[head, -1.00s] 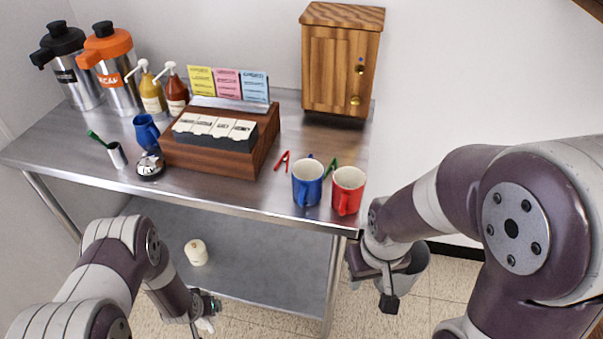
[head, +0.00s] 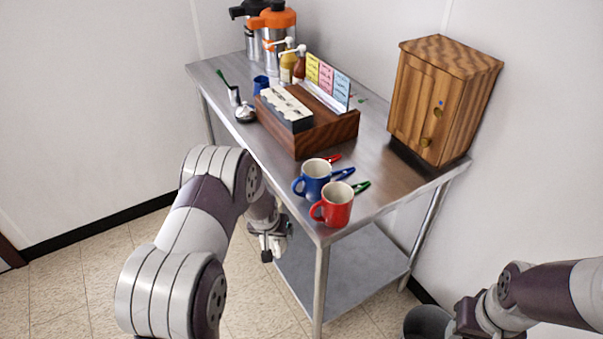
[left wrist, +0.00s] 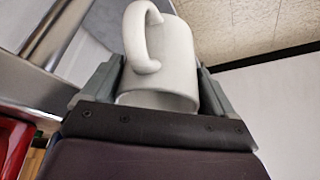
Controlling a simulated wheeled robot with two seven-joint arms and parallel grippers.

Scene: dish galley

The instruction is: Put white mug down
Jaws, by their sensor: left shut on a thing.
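The white mug (left wrist: 172,62) is between the fingers of my left gripper (left wrist: 155,88) in the left wrist view, its handle toward the upper left of that picture. In the head view my left gripper (head: 270,242) is beside the front edge of the steel table (head: 385,185), below the tabletop; the mug is mostly hidden there by the gripper.
A blue mug (head: 313,178) and a red mug (head: 336,204) stand at the table's near corner, with small red, blue and green clips behind them. A wooden organizer (head: 330,130) and wooden cabinet (head: 440,100) stand farther back. The lower shelf (head: 350,270) has clear room.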

